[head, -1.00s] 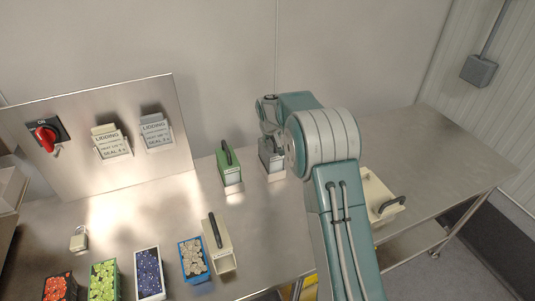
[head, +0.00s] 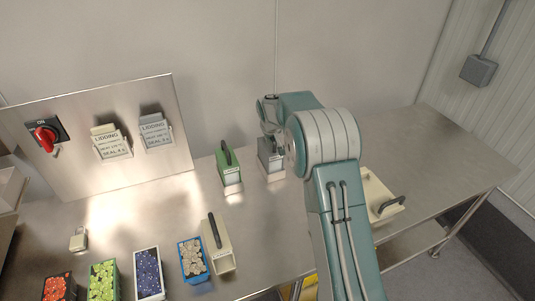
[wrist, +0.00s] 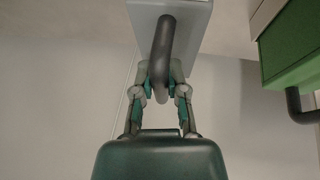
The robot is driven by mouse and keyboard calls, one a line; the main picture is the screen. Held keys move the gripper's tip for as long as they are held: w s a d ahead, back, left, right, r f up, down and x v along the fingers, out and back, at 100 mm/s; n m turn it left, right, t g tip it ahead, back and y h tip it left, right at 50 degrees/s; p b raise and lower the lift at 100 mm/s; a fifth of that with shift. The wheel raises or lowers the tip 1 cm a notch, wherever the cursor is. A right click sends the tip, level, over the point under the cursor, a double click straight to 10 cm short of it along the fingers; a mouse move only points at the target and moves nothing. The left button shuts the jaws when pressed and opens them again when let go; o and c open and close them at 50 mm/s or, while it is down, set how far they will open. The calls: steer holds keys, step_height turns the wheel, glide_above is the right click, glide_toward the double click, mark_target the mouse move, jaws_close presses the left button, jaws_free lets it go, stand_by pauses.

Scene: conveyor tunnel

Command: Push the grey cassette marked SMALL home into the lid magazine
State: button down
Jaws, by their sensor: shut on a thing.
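The grey cassette (head: 271,164) is upright at the back of the steel table, just right of the green cassette (head: 230,172) in the head view. My gripper (head: 270,134) is above it, partly hidden by my arm. In the wrist view my gripper (wrist: 163,92) is shut on the dark curved handle (wrist: 163,50) of the grey cassette (wrist: 190,12). No SMALL marking is readable. I cannot pick out the lid magazine for certain. Whether the cassette touches the table is unclear.
A cream cassette (head: 222,258) stands at front centre, beside several tubs of coloured pieces. A cream box with a black handle (head: 377,193) lies right of my arm. A steel panel (head: 80,165) with a red switch (head: 45,138) stands at left. The table's far right is clear.

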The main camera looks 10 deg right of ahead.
steer(key=shift+r, duration=1.45)
steer(key=shift+r, duration=1.8)
